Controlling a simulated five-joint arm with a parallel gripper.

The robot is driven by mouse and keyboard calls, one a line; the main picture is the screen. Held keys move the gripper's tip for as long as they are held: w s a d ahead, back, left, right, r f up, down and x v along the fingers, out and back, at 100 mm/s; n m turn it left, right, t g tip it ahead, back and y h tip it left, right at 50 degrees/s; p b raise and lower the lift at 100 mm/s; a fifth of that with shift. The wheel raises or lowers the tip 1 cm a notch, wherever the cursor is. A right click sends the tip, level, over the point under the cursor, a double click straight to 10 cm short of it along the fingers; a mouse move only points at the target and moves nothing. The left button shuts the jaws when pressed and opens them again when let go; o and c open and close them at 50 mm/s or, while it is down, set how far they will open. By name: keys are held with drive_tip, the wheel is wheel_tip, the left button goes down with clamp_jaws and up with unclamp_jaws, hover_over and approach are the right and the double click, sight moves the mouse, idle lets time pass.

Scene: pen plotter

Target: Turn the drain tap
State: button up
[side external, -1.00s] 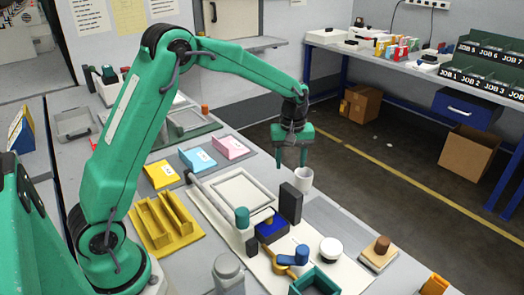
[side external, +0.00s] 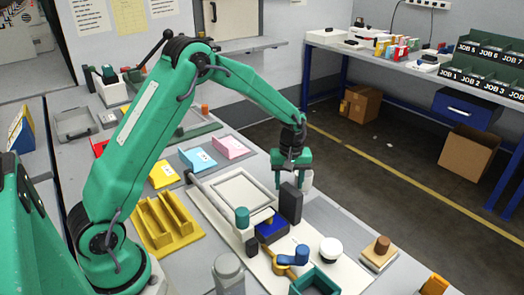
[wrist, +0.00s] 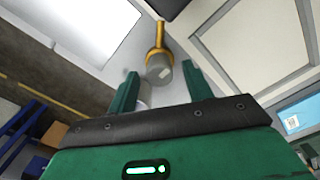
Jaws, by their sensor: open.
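My gripper (side external: 290,179) is open, pointing down just behind the upright dark block (side external: 291,204) and by the white cup (side external: 306,181), which it partly covers. In the wrist view, a brass stem with a grey rounded end (wrist: 159,66) lies between the two fingertips of my gripper (wrist: 161,71); it looks like the drain tap. Neither finger clearly touches it. In the side view I cannot make out this part; the block and gripper may hide it. The cup's pale edge (wrist: 146,97) shows beside the left finger in the wrist view.
A blue knob with an orange lever (side external: 292,257), a teal cylinder (side external: 242,216), a white round knob (side external: 331,248) and a teal open box (side external: 315,281) stand close in front. The table's far edge is just beyond the cup.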

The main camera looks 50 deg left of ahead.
drive_tip(key=c, duration=1)
drive_tip(key=shift+o, duration=0.2)
